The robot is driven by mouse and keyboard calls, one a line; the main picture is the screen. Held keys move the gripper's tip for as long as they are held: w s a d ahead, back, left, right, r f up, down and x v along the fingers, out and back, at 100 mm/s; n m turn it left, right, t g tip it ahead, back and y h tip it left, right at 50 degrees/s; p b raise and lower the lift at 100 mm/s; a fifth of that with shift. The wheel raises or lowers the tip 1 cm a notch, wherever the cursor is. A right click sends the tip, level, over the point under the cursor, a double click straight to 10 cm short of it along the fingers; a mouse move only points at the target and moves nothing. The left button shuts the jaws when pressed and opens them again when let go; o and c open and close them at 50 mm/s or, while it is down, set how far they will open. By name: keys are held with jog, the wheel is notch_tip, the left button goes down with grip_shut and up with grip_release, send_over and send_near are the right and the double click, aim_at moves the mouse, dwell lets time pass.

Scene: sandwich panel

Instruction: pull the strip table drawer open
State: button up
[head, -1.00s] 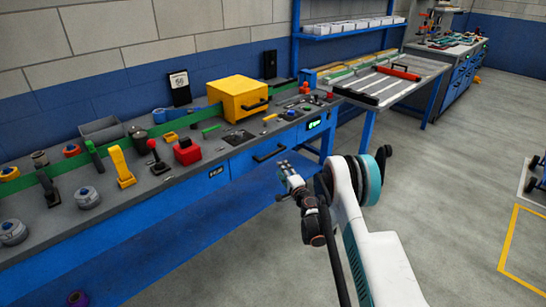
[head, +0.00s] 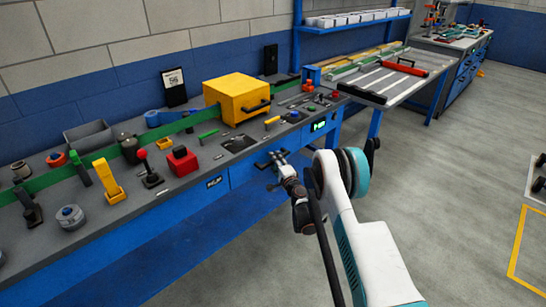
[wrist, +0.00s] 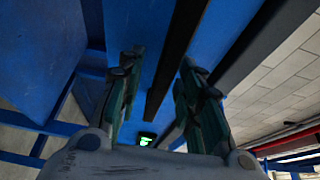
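The strip table drawer (head: 241,175) is a blue front under the worktop's edge and looks closed. Its dark bar handle (head: 261,163) is partly hidden by my gripper (head: 277,163), which is at the drawer front. In the wrist view, my gripper (wrist: 161,62) is open, with its two dark green fingers apart. A long black bar, which looks like the handle (wrist: 174,58), runs between the fingers in the picture, with the blue front behind it. I cannot tell whether either finger touches the bar.
The strip table's worktop (head: 122,220) carries a yellow box (head: 237,98), a red block (head: 182,160), a joystick (head: 148,170) and other parts. A lit green display (head: 319,126) is right of the drawer. The grey floor (head: 440,210) in front is clear.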

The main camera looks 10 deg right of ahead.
jog(key=shift+w, duration=0.2)
jog(key=shift+r, duration=0.1)
grip_shut()
